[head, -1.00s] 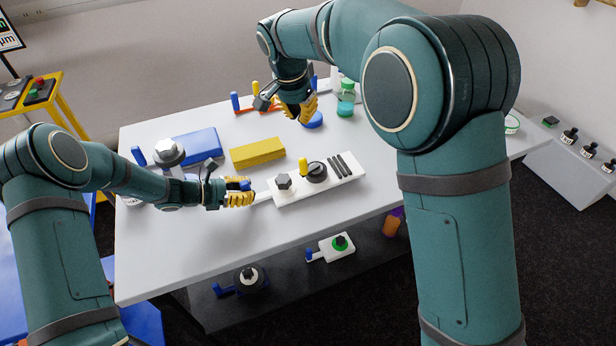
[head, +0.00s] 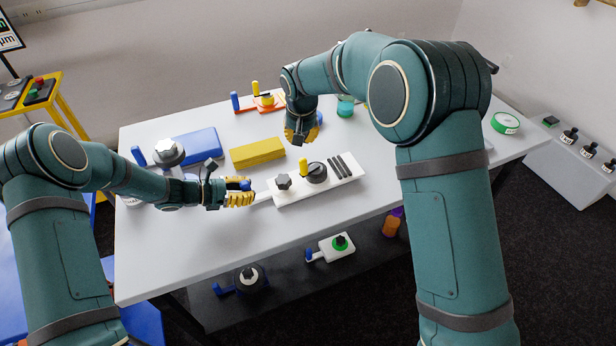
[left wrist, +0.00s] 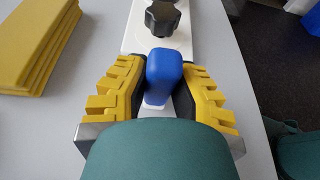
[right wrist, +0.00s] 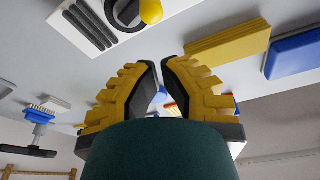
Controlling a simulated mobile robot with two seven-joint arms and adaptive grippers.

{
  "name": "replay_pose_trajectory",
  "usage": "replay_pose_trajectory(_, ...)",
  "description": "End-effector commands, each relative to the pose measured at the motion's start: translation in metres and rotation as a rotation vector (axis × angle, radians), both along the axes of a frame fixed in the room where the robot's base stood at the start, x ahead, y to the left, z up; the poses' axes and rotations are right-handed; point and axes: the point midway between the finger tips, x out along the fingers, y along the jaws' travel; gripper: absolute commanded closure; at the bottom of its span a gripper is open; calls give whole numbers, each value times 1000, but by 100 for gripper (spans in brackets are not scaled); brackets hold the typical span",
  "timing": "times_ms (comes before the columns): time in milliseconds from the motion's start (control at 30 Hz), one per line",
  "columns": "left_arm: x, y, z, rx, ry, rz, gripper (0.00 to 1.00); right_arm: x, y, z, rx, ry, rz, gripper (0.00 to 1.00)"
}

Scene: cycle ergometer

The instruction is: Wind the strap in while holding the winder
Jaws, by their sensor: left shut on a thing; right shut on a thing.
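The winder is a white board (head: 335,190) on the table with a dark knob (head: 284,182), a round dark disc (head: 317,173), a yellow crank knob (head: 304,165) and dark slots. My left gripper (head: 243,190) is shut on the blue handle (left wrist: 165,70) at the board's left end. My right gripper (head: 302,136) is above the table behind the board, apart from the yellow knob. Its fingertips (right wrist: 161,66) are close together; what lies between them cannot be made out. The yellow knob also shows in the right wrist view (right wrist: 151,11). I cannot make out a strap.
A yellow block (head: 257,152) and a blue block (head: 197,147) lie behind and left of the board. A green-rimmed roll (head: 505,122) is at the table's right end. Other devices stand at the back and on the lower shelf (head: 300,270). The table front is clear.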

Motion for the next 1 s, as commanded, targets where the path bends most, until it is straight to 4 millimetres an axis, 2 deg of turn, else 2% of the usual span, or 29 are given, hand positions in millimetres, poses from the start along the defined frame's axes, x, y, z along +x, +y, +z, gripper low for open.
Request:
replay_pose_trajectory(300, -1, 2, -4, 6, 6, 3, 100, 0, 0, -44, -1, 2, 0, 100)
replay_pose_trajectory(500, -1, 2, -4, 7, 6, 4, 100, 0, 0, -62, -1, 1, 0, 100)
replay_pose_trajectory(700, -1, 2, -4, 7, 5, 3, 100, 0, 0, -69, 0, -1, -1, 100)
replay_pose_trajectory(1000, -1, 2, -3, 6, 5, 3, 100, 0, 0, -69, 0, -1, -1, 100)
